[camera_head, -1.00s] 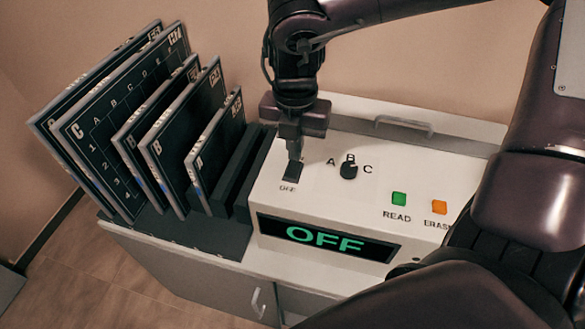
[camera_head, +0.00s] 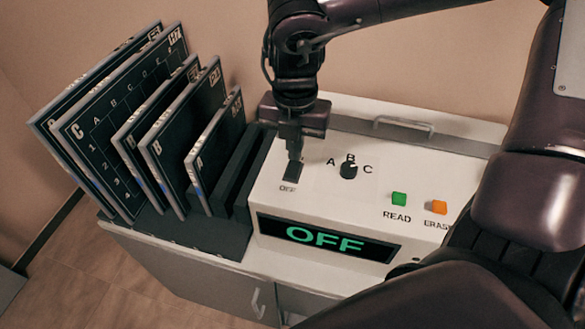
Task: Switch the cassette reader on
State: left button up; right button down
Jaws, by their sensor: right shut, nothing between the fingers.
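The cassette reader (camera_head: 318,200) is a white box on a cabinet, with a black front display (camera_head: 325,240) reading OFF in green. Its black power switch (camera_head: 292,172) sits at the left of the top panel, with the label OFF below it. My right gripper (camera_head: 294,156) is shut and empty, pointing down with its fingertips at the far end of the switch. I cannot tell whether they touch it. The fingers hide part of the switch's far end. My left gripper is not in view.
A dial (camera_head: 348,170) marked A, B, C, a green READ button (camera_head: 399,199) and an orange ERASE button (camera_head: 439,207) sit right of the switch. Several dark cassettes (camera_head: 150,130) stand in a black rack (camera_head: 190,232) at left. My arm covers the right side.

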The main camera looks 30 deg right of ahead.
aim_at(295, 164)
jog(key=shift+f+b, duration=0.85)
jog(key=shift+f, duration=0.1)
dwell(0.6)
jog(key=shift+r, duration=0.1)
jog(key=shift+r+p, duration=2.35)
jog(key=shift+r, duration=1.15)
